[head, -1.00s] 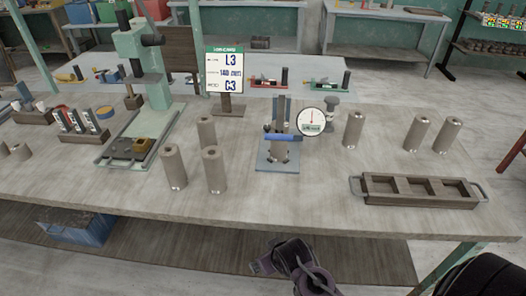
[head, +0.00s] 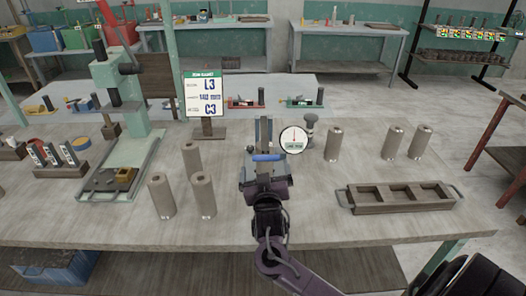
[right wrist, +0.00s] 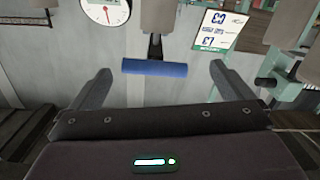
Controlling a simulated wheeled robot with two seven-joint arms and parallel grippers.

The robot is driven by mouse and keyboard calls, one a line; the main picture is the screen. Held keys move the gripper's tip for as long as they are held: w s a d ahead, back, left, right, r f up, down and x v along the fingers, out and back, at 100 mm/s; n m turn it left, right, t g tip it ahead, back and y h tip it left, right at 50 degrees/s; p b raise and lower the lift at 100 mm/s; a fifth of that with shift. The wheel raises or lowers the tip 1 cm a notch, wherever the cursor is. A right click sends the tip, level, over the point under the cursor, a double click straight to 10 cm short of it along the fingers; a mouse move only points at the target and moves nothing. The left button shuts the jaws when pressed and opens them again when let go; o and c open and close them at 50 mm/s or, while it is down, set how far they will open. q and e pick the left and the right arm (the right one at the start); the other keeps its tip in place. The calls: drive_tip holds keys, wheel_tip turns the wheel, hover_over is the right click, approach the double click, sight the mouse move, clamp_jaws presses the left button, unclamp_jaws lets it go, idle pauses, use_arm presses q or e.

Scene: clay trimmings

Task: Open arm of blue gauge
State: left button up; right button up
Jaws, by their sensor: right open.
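The blue gauge (head: 264,131) stands on the table as an upright grey fixture with a blue bar handle (head: 268,157) across its front. My right gripper (head: 265,178) is directly in front of it and hides much of its lower part and base. In the right wrist view the blue bar handle (right wrist: 155,68) lies crosswise in the gap between the open fingertips of my right gripper (right wrist: 160,75), clear of both fingers. My left gripper is out of view.
A round dial (head: 293,140) stands just right of the gauge. Several clay cylinders (head: 161,196) stand on both sides. A wooden tray (head: 398,197) lies at right, a green press (head: 122,100) at left. A sign (head: 206,95) stands behind.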

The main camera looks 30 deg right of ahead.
sight(266, 149)
drive_tip(key=shift+w+d+r+h, duration=0.15)
drive_tip(key=shift+d+r+h, duration=0.15)
drive_tip(key=shift+w+d+r, duration=0.15)
drive_tip(key=shift+w+d, duration=0.1)
drive_tip(key=p+x, duration=0.1)
drive_tip(key=x, duration=0.5)
drive_tip(key=shift+w+d+p, duration=0.15)
drive_tip(key=shift+w+p, duration=0.2)
